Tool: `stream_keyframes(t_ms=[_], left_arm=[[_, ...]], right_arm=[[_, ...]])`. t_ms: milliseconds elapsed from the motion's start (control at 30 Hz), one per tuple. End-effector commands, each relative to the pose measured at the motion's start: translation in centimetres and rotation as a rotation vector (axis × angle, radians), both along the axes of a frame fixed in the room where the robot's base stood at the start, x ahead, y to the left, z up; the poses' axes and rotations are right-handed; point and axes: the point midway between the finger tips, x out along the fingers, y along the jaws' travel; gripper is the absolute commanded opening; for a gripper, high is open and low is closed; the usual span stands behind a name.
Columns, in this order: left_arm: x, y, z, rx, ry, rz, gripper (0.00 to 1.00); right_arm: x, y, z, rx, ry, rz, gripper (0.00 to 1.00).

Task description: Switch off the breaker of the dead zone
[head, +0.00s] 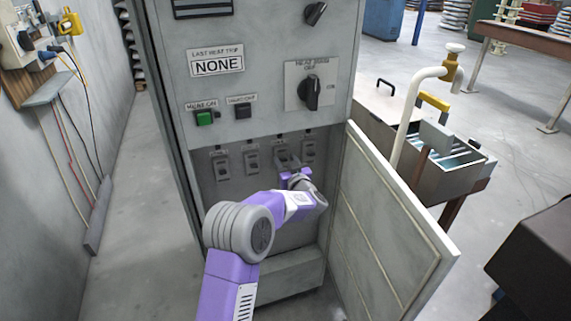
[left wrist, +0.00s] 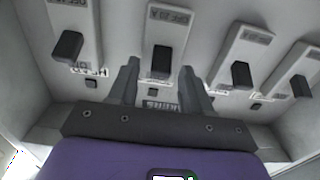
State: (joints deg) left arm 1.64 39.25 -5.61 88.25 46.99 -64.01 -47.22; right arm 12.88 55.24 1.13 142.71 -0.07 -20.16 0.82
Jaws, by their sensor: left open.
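The grey electrical cabinet (head: 170,85) stands open, with a row of several breakers in its lower recess. In the head view I see the far-left breaker (head: 221,165), the one beside it (head: 251,160) and the far-right one (head: 309,149). My left gripper (head: 288,164) is open in front of the breaker second from the right, partly hiding it. In the left wrist view, my open fingers (left wrist: 163,88) straddle the line of a breaker's black lever (left wrist: 161,59); contact cannot be told. The small breaker labels are not clearly legible. My right gripper is not in view.
The last-heat-trip plate (head: 216,65) reads NONE. A green button (head: 204,118), a black button (head: 243,111) and a rotary knob (head: 312,92) sit above the recess. The cabinet door (head: 390,225) hangs open at right, bounding my arm's room. A wall stands at left.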

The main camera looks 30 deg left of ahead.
Motion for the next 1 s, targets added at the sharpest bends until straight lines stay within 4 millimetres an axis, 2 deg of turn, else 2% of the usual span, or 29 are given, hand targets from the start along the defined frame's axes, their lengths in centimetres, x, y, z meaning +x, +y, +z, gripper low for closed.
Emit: stream_keyframes(t_ms=[267,600,1000], left_arm=[[0.12,0.15,-0.03,-0.001,0.001,0.000,0.49],[0.11,0.14,-0.03,-0.001,0.001,0.000,0.00],[0.06,0.02,-0.38,0.048,-0.039,0.000,0.00]], right_arm=[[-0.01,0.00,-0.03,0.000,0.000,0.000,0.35],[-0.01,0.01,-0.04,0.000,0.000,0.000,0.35],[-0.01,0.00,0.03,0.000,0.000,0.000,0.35]])
